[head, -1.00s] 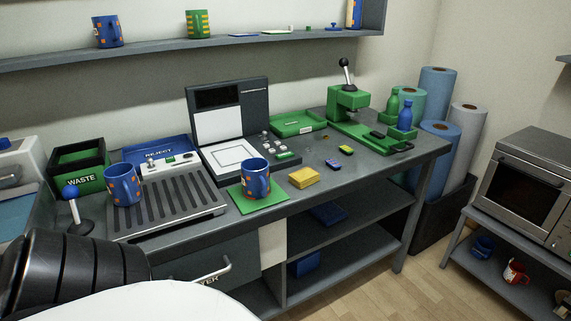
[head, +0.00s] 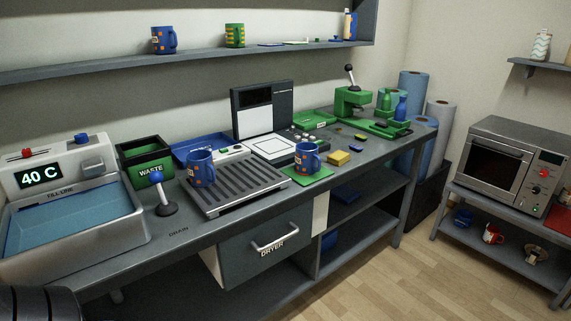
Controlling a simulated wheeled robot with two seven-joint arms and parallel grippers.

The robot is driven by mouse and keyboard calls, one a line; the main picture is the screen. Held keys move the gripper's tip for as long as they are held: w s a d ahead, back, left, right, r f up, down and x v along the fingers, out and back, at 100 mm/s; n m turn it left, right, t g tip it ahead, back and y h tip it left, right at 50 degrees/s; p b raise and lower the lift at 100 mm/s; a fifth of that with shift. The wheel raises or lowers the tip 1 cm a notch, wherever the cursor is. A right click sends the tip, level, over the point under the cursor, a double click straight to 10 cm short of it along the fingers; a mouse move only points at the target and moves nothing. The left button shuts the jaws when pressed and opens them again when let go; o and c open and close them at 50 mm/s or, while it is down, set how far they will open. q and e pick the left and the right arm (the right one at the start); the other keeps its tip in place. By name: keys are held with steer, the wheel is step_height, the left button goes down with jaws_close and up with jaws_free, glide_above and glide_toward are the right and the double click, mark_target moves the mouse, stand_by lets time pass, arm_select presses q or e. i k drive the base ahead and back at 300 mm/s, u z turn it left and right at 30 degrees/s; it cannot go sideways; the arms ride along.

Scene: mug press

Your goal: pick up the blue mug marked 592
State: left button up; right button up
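Several blue mugs with orange marks are in the head view, and I cannot read 592 on any. One blue mug (head: 201,168) stands upright on the slatted rack (head: 254,196) of the bench. A second blue mug (head: 307,158) stands on a green mat (head: 322,178) right of the rack. A third blue mug (head: 164,40) stands on the wall shelf. A plainer-looking blue mug (head: 463,217) is low on the cart under the oven. Neither gripper is in view; only a black ribbed part of mine shows at the lower left.
A water basin (head: 146,233) is at the left, beside a blue-knobbed lever (head: 158,190) and a waste bin (head: 148,176). A white-and-grey machine (head: 263,112) stands behind the mat, a green press (head: 352,104) farther right. Floor (head: 400,280) is clear between bench and cart.

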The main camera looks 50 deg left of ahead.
mark_target(307, 159)
steer(key=u, duration=1.9)
